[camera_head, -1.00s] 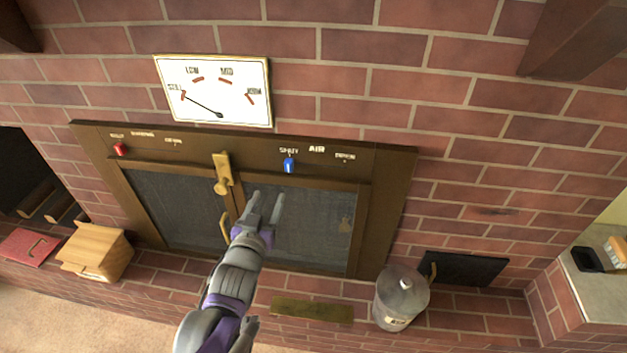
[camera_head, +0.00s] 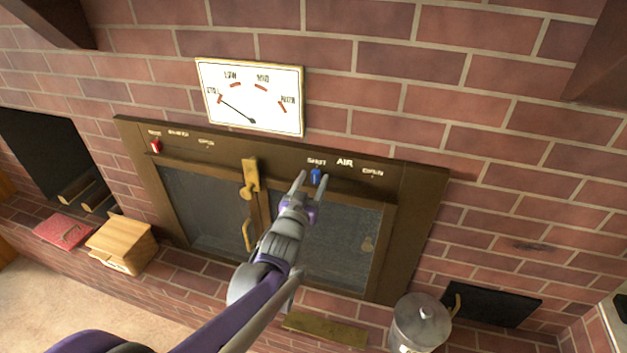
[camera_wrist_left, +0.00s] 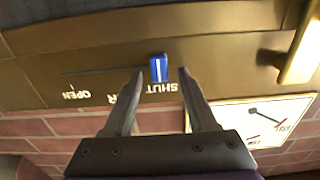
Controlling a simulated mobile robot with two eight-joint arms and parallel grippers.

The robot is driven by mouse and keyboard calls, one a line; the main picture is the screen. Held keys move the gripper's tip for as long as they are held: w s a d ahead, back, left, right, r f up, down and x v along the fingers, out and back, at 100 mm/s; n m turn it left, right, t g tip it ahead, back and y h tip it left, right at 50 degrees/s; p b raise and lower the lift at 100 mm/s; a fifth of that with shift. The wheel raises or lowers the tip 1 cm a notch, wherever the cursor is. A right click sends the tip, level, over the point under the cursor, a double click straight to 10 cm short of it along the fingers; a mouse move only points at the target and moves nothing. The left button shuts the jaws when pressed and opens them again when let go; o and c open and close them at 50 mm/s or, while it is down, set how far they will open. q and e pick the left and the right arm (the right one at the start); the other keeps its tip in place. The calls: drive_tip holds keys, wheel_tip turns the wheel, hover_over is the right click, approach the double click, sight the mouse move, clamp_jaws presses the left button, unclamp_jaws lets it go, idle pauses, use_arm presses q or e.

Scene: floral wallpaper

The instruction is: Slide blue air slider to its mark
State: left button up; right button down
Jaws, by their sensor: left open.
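The blue air slider (camera_head: 316,176) sits at the SHUT end of the AIR track on the stove's brass top strip. The OPEN mark (camera_head: 373,172) is to its right in the head view. My left gripper (camera_head: 309,186) is open, with its fingertips close to the slider. In the left wrist view the blue slider (camera_wrist_left: 159,68) shows between the two open fingers (camera_wrist_left: 160,72), apart from both; I cannot tell how deep the fingers reach. There the OPEN label (camera_wrist_left: 77,95) is at the left. My right gripper is not in view.
A red slider (camera_head: 156,146) is at the strip's left. A brass door latch (camera_head: 250,180) stands out left of my gripper. A gauge (camera_head: 250,97) hangs above. A metal canister (camera_head: 420,322) and a wooden box (camera_head: 121,244) stand on the ledge.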

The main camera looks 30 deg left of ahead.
use_arm(q)
drive_tip(key=shift+w+a, duration=0.1)
drive_tip(key=shift+w, duration=0.35)
drive_tip(key=shift+c, duration=0.3)
clamp_jaws()
idle(0.9)
